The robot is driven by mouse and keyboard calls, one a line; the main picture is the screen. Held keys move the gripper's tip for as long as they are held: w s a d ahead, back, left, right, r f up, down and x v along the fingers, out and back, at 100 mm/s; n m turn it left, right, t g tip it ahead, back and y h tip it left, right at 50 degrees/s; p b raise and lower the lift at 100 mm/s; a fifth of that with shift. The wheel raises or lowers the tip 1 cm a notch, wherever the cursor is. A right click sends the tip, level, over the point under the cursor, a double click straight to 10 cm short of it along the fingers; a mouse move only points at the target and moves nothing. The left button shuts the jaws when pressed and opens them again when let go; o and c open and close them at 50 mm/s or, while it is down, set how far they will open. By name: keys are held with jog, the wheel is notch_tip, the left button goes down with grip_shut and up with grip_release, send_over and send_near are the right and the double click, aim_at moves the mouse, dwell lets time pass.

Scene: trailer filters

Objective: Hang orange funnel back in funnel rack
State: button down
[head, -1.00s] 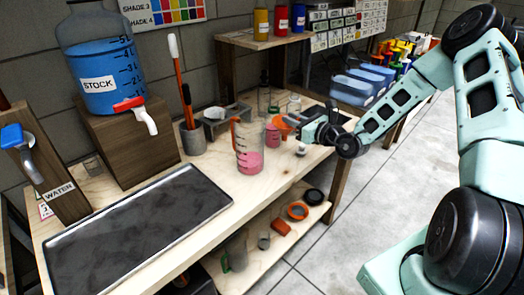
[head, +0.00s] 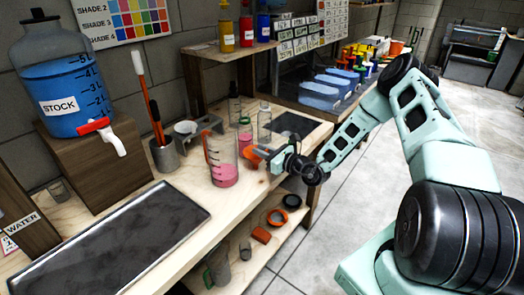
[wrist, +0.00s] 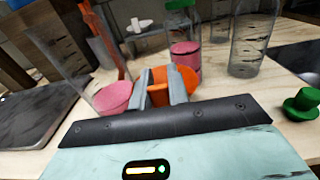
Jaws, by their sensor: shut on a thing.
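My gripper (wrist: 160,88) is shut on the orange funnel (wrist: 182,78), holding it above the wooden bench. In the head view the funnel (head: 250,156) shows just right of the clear jug (head: 222,172) of pink liquid, with my gripper (head: 268,160) at its right. My fingers hide part of the funnel. The grey funnel rack (head: 208,128) stands on the bench behind the jug, farther left than the funnel. A white funnel (head: 186,127) sits at its left end. The rack is partly hidden in the wrist view.
A bottle with a green cap and pink liquid (wrist: 186,48) and a clear empty bottle (wrist: 250,45) stand behind the funnel. A grey pot (head: 164,155) holds tools left of the rack. A dark tray (head: 110,245) lies at front left.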

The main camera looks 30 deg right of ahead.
jog(key=c, duration=1.3)
grip_release()
jog(key=shift+f, duration=0.1)
jog(key=shift+c, duration=0.2)
